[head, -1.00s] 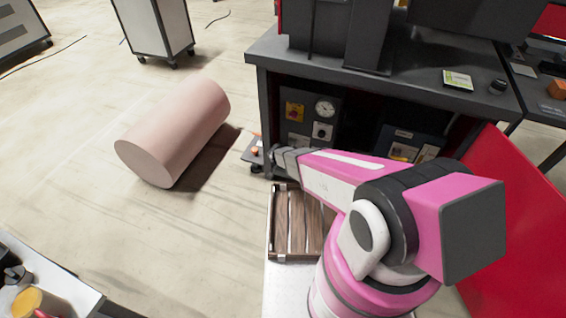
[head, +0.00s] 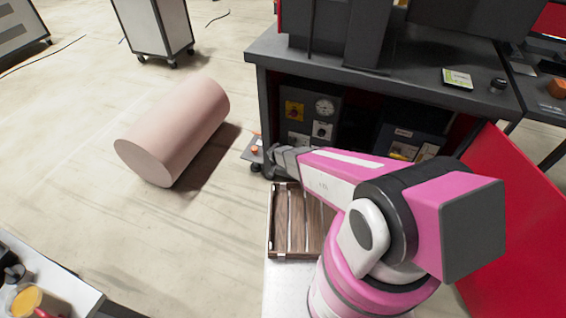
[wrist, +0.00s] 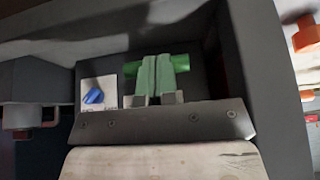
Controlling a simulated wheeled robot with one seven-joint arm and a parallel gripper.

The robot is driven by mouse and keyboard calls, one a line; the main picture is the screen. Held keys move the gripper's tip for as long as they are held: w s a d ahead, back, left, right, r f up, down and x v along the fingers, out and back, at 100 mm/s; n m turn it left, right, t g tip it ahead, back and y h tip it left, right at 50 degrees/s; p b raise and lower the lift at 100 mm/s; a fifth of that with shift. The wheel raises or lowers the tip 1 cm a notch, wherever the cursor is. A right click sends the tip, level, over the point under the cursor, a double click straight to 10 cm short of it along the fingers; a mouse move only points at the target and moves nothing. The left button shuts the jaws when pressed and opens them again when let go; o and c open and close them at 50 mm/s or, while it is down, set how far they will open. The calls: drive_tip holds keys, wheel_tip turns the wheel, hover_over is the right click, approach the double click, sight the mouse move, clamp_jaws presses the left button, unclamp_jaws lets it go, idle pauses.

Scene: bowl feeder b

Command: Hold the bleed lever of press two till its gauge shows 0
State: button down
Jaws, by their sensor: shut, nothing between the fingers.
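My gripper (head: 270,163) is by the front left corner of the dark bench. In the wrist view its two green-padded fingers (wrist: 159,78) are together, with nothing between them. A green bar (wrist: 186,62) shows behind the fingers; I cannot tell whether they touch it. A blue lever-like part (wrist: 94,96) on a white label plate is left of the fingers, apart from them. I cannot tell which part is the bleed lever of press two. A round white gauge (head: 324,106) is on a panel under the bench top; its reading is too small to make out.
The dark bench (head: 385,75) overhangs the panels. A yellow switch (head: 295,111) and a white-plated knob (head: 322,130) are near the gauge. A wooden crate (head: 298,254) lies below my arm. A red panel (head: 520,210) is at right. A pink cylinder (head: 175,130) lies on the floor at left.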

drive_tip(key=shift+f, duration=0.3)
idle(0.5)
